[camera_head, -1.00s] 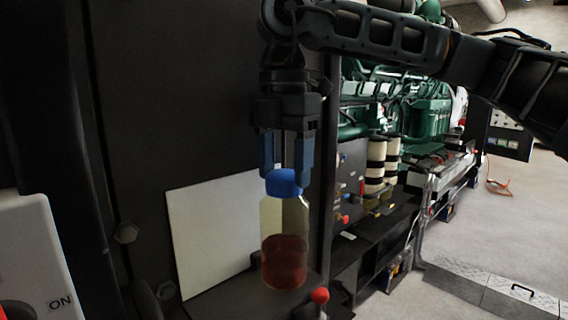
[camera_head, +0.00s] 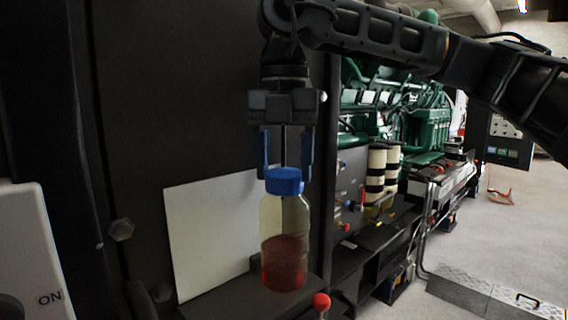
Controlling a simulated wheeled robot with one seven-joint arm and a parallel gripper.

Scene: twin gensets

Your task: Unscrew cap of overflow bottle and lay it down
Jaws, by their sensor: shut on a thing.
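The overflow bottle (camera_head: 284,232) is clear with red liquid in its lower part. It stands upright on a dark shelf (camera_head: 232,304). Its blue cap (camera_head: 284,181) sits at the bottle's mouth; I cannot tell how far it is unscrewed. My gripper (camera_head: 285,170) points straight down from above, with its blue-grey fingers shut on the cap from either side. The fingertips are partly hidden at the cap.
A white panel (camera_head: 205,235) leans behind the bottle at left. A red knob (camera_head: 321,302) stands close at the bottle's lower right. Cream and black cylinders (camera_head: 376,175) and a green engine (camera_head: 420,125) are further right. Open floor lies at far right.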

